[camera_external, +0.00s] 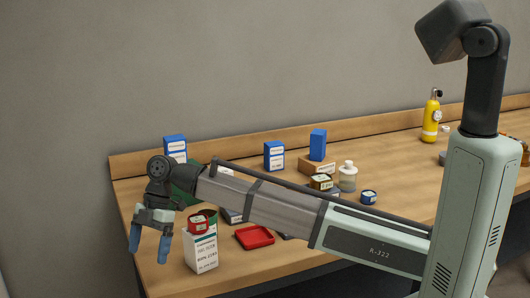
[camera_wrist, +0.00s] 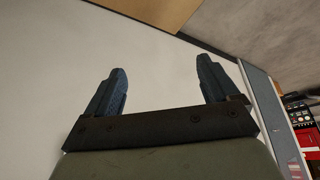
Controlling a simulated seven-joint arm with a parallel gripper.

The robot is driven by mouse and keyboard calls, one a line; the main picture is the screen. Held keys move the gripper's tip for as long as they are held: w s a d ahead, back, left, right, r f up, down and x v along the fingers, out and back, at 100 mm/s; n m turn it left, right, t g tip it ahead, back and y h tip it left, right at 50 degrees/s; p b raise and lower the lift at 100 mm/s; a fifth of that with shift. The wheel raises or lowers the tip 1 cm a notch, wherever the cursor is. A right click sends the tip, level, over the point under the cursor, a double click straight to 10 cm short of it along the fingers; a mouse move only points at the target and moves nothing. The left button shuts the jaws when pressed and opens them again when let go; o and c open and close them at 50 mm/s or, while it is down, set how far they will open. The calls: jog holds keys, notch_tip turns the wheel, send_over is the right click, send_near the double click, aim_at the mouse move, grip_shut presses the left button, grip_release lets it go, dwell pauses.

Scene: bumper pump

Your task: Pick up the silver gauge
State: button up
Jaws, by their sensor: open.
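I cannot make out a silver gauge for certain in either view. A small grey object (camera_external: 442,158) sits on the table beside my arm's column in the external view, too small and partly hidden to identify. My gripper (camera_external: 150,246) is at the left end of the table, fingers hanging down by the table's left edge. It is open and empty. In the wrist view both blue fingers (camera_wrist: 161,68) stand apart with nothing between them. My arm hides part of the tabletop.
A white box (camera_external: 201,252) stands right of my gripper, with a red tin (camera_external: 198,225) at its top. A red tray (camera_external: 254,237), blue-and-white boxes (camera_external: 274,155), a clear bottle (camera_external: 347,177) and a yellow bottle (camera_external: 431,118) stand on the wooden table (camera_external: 390,150). Its middle right is fairly clear.

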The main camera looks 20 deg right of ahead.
jog(key=w+d+r+m+t+h, duration=0.15)
jog(key=w+d+r+m, duration=0.25)
jog(key=w+d+r, duration=1.1)
jog(key=w+d+f+m+t+h, duration=0.15)
jog(key=w+d, duration=0.25)
jog(key=d, duration=0.5)
jog(key=w+d+f+m+h, duration=0.1)
jog(key=w+d+f+m, duration=0.3)
jog(key=d, duration=0.6)
jog(key=shift+n, duration=0.75)
jog(key=f, duration=0.4)
jog(key=w+f, duration=0.1)
jog(key=f, duration=0.2)
jog(key=shift+w+d+f, duration=0.1)
jog(key=shift+f, duration=1.25)
jog(key=shift+w+d+f, duration=0.1)
jog(key=shift+f, duration=1.2)
jog(key=c, duration=1.2)
jog(key=shift+c, duration=0.2)
